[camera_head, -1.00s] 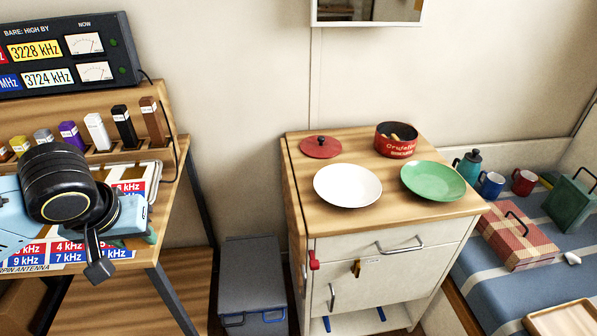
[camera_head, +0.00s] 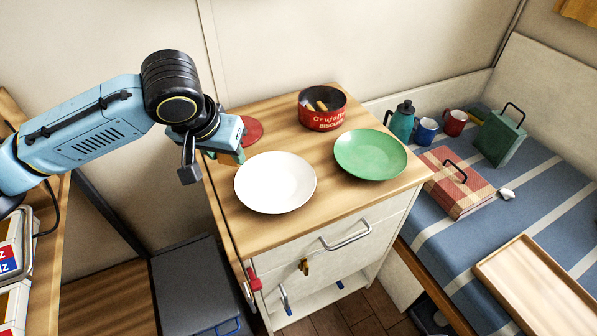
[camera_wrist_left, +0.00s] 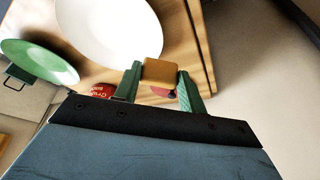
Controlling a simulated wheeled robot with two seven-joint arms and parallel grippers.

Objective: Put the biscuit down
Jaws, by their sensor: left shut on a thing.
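My left gripper (camera_head: 233,154) is shut on the biscuit, a small tan block (camera_wrist_left: 160,72) gripped between green fingers in the left wrist view. In the head view the gripper is over the left part of the cabinet top, left of the white plate (camera_head: 275,182) and in front of the red lid (camera_head: 251,129), which it partly hides. The white plate is empty and also shows in the left wrist view (camera_wrist_left: 108,28). A green plate (camera_head: 370,155) is empty to its right. A red biscuit tin (camera_head: 322,108) stands open behind, with biscuits inside. My right gripper is out of view.
The wooden cabinet top (camera_head: 330,205) is bare along its front. At right, a bench holds a teal flask (camera_head: 401,122), two mugs, a green box (camera_head: 499,137), a checked box (camera_head: 456,182) and a wooden tray (camera_head: 535,290). A grey box stands on the floor at left.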

